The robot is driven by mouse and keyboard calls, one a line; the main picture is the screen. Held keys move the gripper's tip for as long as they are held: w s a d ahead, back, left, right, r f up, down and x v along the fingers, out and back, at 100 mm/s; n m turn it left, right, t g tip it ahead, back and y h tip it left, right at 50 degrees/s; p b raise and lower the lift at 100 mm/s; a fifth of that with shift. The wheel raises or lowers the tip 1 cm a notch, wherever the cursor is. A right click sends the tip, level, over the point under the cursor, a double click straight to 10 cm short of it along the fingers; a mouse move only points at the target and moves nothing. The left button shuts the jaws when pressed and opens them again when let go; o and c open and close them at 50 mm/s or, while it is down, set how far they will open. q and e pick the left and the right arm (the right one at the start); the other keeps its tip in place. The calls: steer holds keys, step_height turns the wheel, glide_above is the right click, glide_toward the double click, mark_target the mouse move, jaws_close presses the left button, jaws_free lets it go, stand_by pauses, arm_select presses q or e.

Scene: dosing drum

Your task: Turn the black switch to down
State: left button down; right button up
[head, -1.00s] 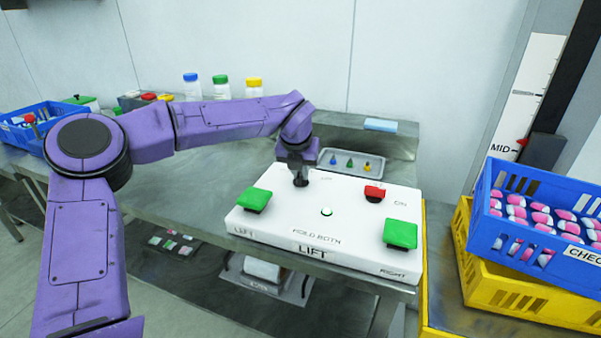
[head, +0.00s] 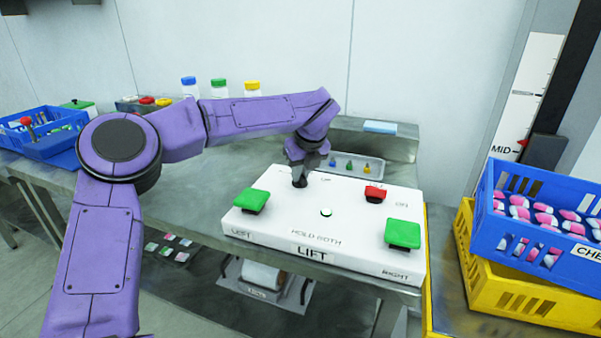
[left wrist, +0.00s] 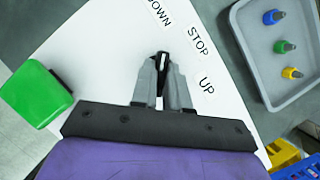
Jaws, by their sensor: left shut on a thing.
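The black switch (head: 300,182) stands at the back left of the white control box (head: 345,259) marked LIFT. My left gripper (head: 300,173) comes down on it from above and is shut on it. In the left wrist view the two grey fingers of my left gripper (left wrist: 163,72) close around the switch (left wrist: 164,58), of which a small dark piece with a white mark shows. The labels DOWN (left wrist: 158,13), STOP (left wrist: 198,41) and UP (left wrist: 207,85) lie in an arc beside it. The switch's exact setting is hard to tell. My right gripper is out of view.
The box also carries green buttons at left (head: 251,200) and right (head: 403,233), and a red switch (head: 375,193). A grey tray (head: 377,165) with small coloured pieces lies behind it. Blue (head: 488,225) and yellow (head: 490,283) crates stand at the right.

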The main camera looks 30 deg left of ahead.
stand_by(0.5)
arm_select(q)
steer(key=c, duration=1.1)
jaws_free()
steer(key=v, duration=1)
steer(key=shift+d+r, duration=0.2)
steer(key=shift+r, duration=0.15)
steer(key=shift+f, duration=0.1)
